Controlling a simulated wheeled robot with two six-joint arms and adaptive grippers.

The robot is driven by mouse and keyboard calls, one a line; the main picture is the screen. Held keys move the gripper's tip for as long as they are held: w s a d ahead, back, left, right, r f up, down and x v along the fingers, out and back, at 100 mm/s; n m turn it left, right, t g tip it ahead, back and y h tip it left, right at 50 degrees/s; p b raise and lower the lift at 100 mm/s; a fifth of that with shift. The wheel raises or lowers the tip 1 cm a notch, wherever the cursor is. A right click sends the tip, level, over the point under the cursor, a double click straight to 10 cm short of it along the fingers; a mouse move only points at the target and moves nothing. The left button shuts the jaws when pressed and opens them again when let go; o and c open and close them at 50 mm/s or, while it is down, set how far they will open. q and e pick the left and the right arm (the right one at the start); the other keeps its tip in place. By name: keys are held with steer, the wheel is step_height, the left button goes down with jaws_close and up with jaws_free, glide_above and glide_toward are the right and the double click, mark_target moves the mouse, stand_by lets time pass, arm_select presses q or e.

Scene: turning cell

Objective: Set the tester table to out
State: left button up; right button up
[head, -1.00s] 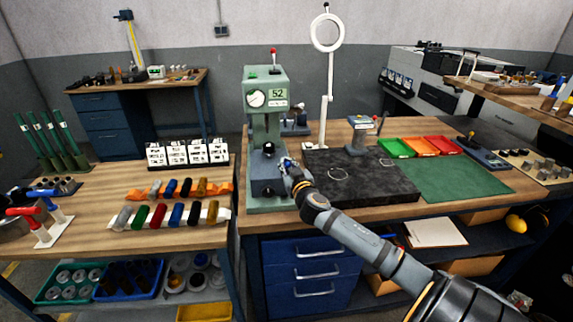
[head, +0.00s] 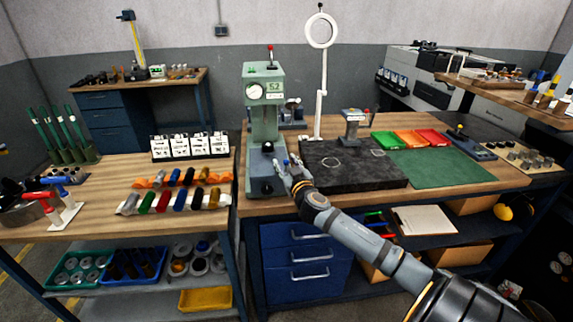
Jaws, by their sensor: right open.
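The green tester (head: 264,110) stands upright at the left end of the main bench, with a round dial, a label reading 52 and a red-tipped lever on top. Its table (head: 262,166) is the dark block low at the front, with a dark knob below it. My right gripper (head: 288,169) is open and empty, just to the right of the tester's table. I cannot tell whether its fingers touch the tester. The gripper partly covers the area between the tester and the black plate. My left gripper is not in view.
A black stone plate (head: 350,170) lies right of the tester, with a ring-lamp magnifier (head: 321,60) behind it. Green, orange and red trays (head: 411,139) and a green mat (head: 455,170) are farther right. A side bench (head: 110,222) with coloured cylinders stands left, across a narrow gap.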

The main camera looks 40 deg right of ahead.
steer(key=v, duration=0.7)
steer(key=shift+s, duration=0.2)
steer(key=shift+a+r, duration=0.1)
